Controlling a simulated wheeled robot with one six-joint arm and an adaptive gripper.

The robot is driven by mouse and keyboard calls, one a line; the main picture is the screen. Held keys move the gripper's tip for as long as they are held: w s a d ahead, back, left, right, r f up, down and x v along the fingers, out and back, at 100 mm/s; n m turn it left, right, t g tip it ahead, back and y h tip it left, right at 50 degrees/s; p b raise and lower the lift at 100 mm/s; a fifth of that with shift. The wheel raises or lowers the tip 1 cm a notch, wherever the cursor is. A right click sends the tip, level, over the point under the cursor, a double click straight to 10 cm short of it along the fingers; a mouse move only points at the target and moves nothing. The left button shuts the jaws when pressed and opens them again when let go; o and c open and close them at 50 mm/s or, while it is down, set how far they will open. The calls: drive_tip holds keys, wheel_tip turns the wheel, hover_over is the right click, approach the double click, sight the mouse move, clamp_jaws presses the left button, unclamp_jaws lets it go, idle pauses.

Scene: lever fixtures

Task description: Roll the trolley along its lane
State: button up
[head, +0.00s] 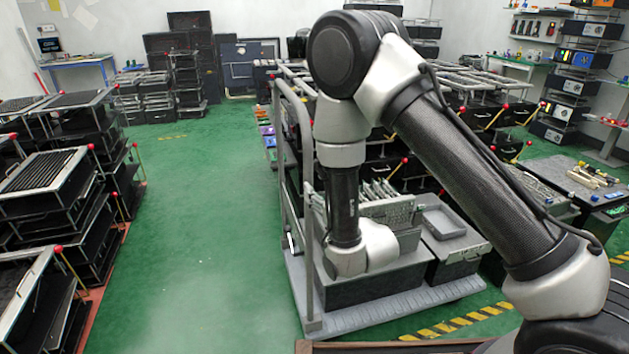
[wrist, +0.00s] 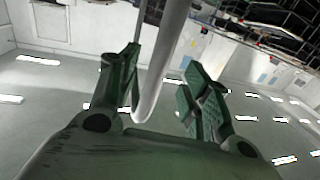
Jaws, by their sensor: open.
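The trolley (head: 395,308) is a flat grey deck on the green floor, loaded with dark grey boxes. Its upright tubular handle frame (head: 304,135) stands at the deck's left end. In the wrist view a pale grey bar (wrist: 168,55), apparently part of that handle, runs between the fingers of my gripper (wrist: 162,92) and curves at its lower end. I cannot tell whether the bar touches the palm. In the head view my arm hides the fingers and part of the load.
A clear green floor lane (head: 205,230) runs along the trolley's left side. Black racks with red-knobbed levers (head: 50,185) line the far left. Lever benches (head: 480,110) stand behind the trolley. Yellow-black striped tape (head: 455,322) marks the floor at the front right.

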sight(310, 182)
drive_tip(key=x, duration=0.7)
drive_tip(key=shift+w+a, duration=0.15)
clamp_jaws()
